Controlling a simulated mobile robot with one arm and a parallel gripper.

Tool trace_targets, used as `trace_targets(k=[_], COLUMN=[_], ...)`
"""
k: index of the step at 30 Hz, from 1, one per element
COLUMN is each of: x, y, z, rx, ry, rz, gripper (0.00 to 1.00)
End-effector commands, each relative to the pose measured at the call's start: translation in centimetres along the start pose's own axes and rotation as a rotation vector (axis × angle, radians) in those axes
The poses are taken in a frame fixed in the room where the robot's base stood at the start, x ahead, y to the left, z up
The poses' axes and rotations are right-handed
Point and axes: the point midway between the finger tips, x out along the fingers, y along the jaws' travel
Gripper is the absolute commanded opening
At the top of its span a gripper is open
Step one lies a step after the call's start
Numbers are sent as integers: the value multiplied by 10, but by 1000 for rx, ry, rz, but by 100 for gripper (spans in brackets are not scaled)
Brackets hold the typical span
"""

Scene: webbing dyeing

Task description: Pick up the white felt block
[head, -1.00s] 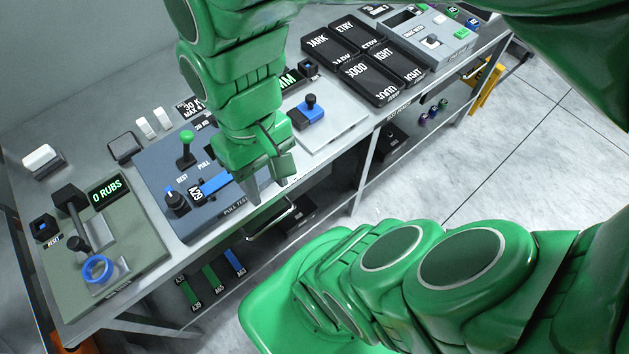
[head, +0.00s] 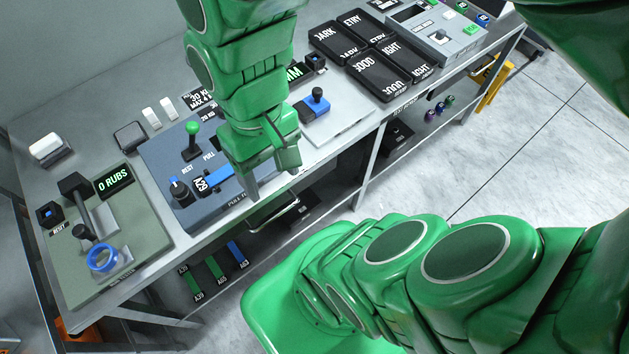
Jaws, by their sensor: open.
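A thick white block (head: 46,145) sits on a dark pad at the far left of the bench, near the wall. It looks most like the white felt block. Two smaller, thin white pieces (head: 152,118) lie side by side further right along the back. My gripper (head: 272,180) points down over the front edge of the blue-grey pull tester panel, well to the right of the white block. It is open, with nothing seen between the fingers. My forearm hides part of the panel behind it.
A green-grey rub tester (head: 150,238) with a blue ring (head: 102,258) stands in front of the white block. A green-knobbed lever (head: 192,140) rises from the blue-grey panel. Colored strips (head: 214,268) lie on the lower shelf.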

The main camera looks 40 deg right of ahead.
Motion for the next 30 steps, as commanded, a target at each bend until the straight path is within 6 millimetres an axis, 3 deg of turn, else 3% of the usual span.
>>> trace_targets(k=[1, 11, 30], x=[-3, -6, -25], y=[18, 17, -70], z=[0, -10, -130], rx=[50, 83, 289], ry=[12, 9, -80], rz=[52, 47, -220], gripper=[66, 66, 66])
